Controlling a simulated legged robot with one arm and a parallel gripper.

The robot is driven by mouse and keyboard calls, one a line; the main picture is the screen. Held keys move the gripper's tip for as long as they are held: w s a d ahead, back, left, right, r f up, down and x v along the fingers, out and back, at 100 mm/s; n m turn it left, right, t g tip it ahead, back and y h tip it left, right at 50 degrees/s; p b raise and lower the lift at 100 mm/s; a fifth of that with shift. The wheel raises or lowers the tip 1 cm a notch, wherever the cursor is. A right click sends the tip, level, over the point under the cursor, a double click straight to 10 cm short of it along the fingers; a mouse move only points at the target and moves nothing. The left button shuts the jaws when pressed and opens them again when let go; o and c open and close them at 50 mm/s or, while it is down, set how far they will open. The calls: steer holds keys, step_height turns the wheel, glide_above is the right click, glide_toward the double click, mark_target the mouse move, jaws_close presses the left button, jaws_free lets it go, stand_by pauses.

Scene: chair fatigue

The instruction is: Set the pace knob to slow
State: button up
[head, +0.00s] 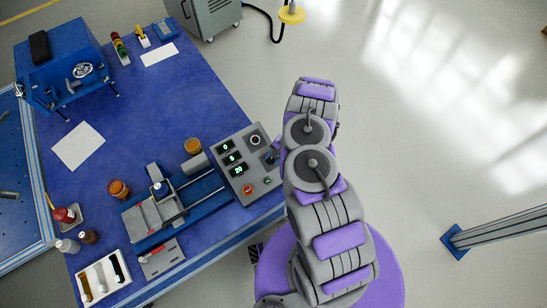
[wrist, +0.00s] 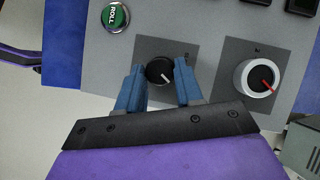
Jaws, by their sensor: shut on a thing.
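The grey control panel (head: 232,190) stands at the right edge of the blue bench. In the wrist view, a round black knob (wrist: 157,70) with a white pointer sits on a dark square plate. Its pointer aims to the lower right of that picture. My gripper (wrist: 159,84) has its blue fingers on either side of this knob and is shut on it. A larger silver-rimmed knob (wrist: 250,80) with a red pointer is to its right. The labels by both knobs are too small to read. In the head view, my gripper (head: 274,157) hides the black knob.
A green ROLL button (wrist: 115,17) is close to the left finger. The panel has several lit displays (head: 230,157) and a red button (head: 247,189). A blue-framed fixture (head: 160,205) stands left of the panel. Open floor (head: 420,130) lies to the right.

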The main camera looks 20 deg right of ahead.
steer(key=shift+c, duration=1.4)
steer(key=shift+n, duration=0.3)
steer(key=n+h+p, duration=0.1)
steer(key=n+g+p, duration=0.1)
steer(key=n, duration=0.1)
steer(key=n+h+p, duration=0.1)
steer(key=n, duration=0.1)
steer(key=shift+w+a+r+g+h, duration=0.15)
steer(key=shift+a+r+g+h, duration=0.15)
steer(key=shift+g, duration=0.1)
steer(key=n+h+p, duration=0.1)
steer(key=n+p, duration=0.1)
steer(key=shift+a+n+p, duration=0.1)
steer(key=shift+n+p, duration=0.2)
steer(key=shift+a+n+h+p, duration=0.1)
steer(key=shift+n+h+p, duration=0.75)
steer(key=shift+n, duration=0.25)
steer(key=shift+a+f+n+h+p, duration=0.15)
steer(key=shift+n+h+p, duration=0.4)
steer(key=shift+n+p, duration=0.4)
steer(key=shift+n, duration=0.35)
